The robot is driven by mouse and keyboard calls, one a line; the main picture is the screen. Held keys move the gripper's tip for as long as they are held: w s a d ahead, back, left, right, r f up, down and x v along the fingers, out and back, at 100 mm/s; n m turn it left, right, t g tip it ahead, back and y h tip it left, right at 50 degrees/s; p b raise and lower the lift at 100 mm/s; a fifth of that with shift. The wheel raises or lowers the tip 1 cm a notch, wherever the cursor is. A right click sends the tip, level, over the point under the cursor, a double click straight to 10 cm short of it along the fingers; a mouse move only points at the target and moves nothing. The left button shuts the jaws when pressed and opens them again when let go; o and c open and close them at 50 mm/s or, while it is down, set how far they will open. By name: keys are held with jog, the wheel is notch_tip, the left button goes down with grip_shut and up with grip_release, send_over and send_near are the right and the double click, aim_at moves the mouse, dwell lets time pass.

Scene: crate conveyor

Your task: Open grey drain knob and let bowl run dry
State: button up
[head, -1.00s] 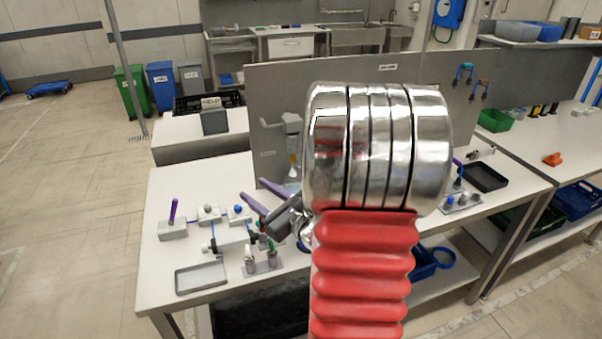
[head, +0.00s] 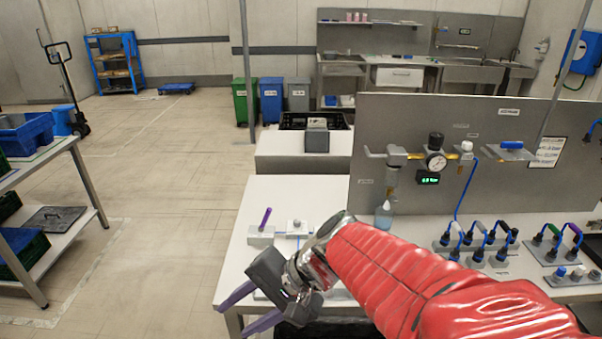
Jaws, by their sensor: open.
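The grey filter unit (head: 396,155) is mounted on the grey upright panel, left of a round gauge. Its small bowl (head: 393,177) hangs beneath it; at this size I cannot tell how much liquid is in it. The grey drain knob seems to be at the bowl's bottom end, too small to make out clearly. A bottle with pale blue liquid (head: 383,216) stands on the bench below. My gripper (head: 232,322) is open, its purple fingers apart and empty, pointing down and left at the bench's front left edge, well away from the bowl.
The round gauge (head: 436,163) sits above a green digital display (head: 428,178). A block with a purple pin (head: 261,234) stands at the bench's left. Blocks with looped hoses (head: 475,242) stand at right. My red arm covers the bench's front middle. Floor to the left is open.

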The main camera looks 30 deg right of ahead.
jog(key=s+d+r+n+t+h, duration=0.1)
jog(key=s+d+r+n+h, duration=0.3)
jog(key=n+h, duration=0.3)
jog(key=s+d+n, duration=0.1)
jog(key=n, duration=0.2)
jog(key=shift+d+r, duration=0.15)
jog(key=shift+d, duration=0.15)
jog(key=shift+c, duration=0.5)
jog(key=shift+c, duration=0.7)
